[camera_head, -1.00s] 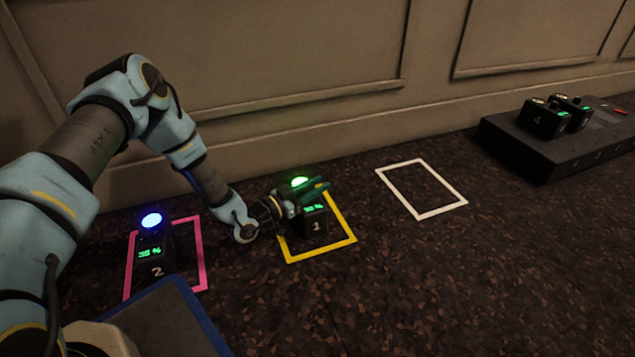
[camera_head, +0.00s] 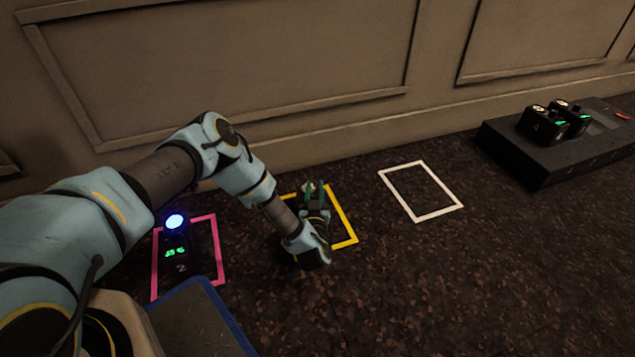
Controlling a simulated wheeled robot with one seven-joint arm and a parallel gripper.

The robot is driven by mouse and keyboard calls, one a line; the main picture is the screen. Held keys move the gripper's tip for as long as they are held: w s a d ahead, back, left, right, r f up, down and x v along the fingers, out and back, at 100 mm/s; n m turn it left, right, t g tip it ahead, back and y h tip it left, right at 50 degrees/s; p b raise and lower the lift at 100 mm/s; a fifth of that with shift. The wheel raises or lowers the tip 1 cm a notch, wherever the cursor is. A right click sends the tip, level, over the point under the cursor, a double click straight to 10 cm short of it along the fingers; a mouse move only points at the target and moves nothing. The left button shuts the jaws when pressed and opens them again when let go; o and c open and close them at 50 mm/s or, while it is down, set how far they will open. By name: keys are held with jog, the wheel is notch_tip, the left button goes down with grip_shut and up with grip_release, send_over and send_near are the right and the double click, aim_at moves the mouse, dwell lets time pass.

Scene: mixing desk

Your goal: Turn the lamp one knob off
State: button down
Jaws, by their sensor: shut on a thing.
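The lamp one unit stands inside the yellow outline (camera_head: 346,218) and is mostly hidden behind my arm's end. Its top knob (camera_head: 308,187) shows pale, with no green glow. The unit's number and display are hidden.
Lamp two (camera_head: 174,246) stands in the pink outline (camera_head: 217,250) at left, its top lit blue and its display green. A white outline (camera_head: 450,210) on the dark floor is empty. A black platform (camera_head: 540,165) at right carries small units (camera_head: 541,124). A panelled wall runs behind.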

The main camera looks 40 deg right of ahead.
jog(key=shift+w+a+n+t+y+p, duration=0.2)
jog(key=shift+n+t+y+p, duration=0.15)
jog(key=shift+n+t+y, duration=0.8)
jog(key=shift+w+a+n+t+y+p, duration=0.15)
jog(key=shift+n+t+y+p, duration=0.25)
jog(key=shift+n+y, duration=0.8)
jog(key=shift+a+m+y, duration=0.1)
jog(key=shift+m+y, duration=0.15)
jog(key=shift+y, duration=0.2)
jog(key=c, duration=0.6)
grip_release()
jog(key=shift+s, duration=0.1)
